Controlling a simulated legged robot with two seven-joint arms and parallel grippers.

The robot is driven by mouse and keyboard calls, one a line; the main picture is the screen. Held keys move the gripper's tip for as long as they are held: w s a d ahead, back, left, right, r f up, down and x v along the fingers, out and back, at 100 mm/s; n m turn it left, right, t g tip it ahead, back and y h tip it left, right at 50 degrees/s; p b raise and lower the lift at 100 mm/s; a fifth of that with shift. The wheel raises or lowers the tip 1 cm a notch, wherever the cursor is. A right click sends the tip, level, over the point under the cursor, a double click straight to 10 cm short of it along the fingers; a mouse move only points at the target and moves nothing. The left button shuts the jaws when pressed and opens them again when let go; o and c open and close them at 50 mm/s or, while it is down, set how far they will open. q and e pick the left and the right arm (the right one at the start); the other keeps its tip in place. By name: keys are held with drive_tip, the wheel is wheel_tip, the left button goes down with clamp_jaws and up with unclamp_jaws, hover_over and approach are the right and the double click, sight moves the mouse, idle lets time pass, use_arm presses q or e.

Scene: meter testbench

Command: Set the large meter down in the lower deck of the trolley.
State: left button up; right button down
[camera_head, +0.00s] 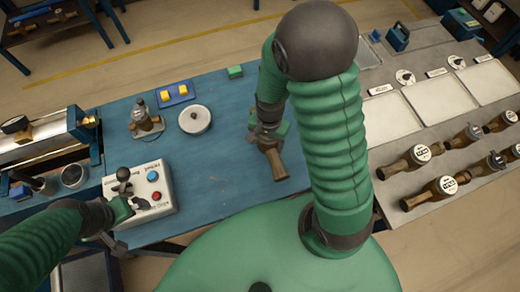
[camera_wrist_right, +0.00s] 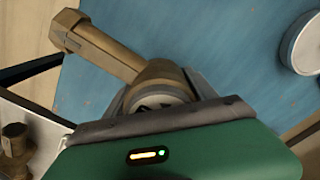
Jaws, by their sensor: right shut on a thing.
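A large brass meter (camera_head: 276,163) is in my right gripper (camera_head: 268,132), over the blue bench top in the head view. In the right wrist view the meter's brass pipe end (camera_wrist_right: 100,47) points up and left, and its round body sits between the fingers of my right gripper (camera_wrist_right: 160,105). The gripper hides part of the body. My left gripper (camera_head: 122,208) is at the front left corner of the grey control box; its finger gap is too small to make out. I cannot clearly identify the trolley or its lower deck in either view.
The control box (camera_head: 152,188) has a blue and a red button. A round white-topped part (camera_head: 194,119), a small stand (camera_head: 146,122) and a blue tray (camera_head: 175,94) are on the bench (camera_head: 225,180). Several brass meters (camera_head: 437,190) lie on the grey counter at right.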

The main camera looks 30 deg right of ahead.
sight(266, 148)
drive_tip(key=f+b, duration=0.3)
drive_tip(key=shift+d+f, duration=0.25)
drive_tip(key=shift+f, duration=0.1)
drive_tip(key=shift+a, duration=0.15)
drive_tip(key=shift+a+r, duration=0.15)
drive_tip(key=shift+a, duration=0.3)
drive_tip(key=c, duration=0.7)
unclamp_jaws()
drive_tip(key=shift+c, duration=0.2)
drive_tip(key=o, duration=0.5)
drive_tip(key=shift+d, duration=0.25)
drive_tip(key=shift+c, duration=0.2)
drive_tip(key=shift+d, duration=0.15)
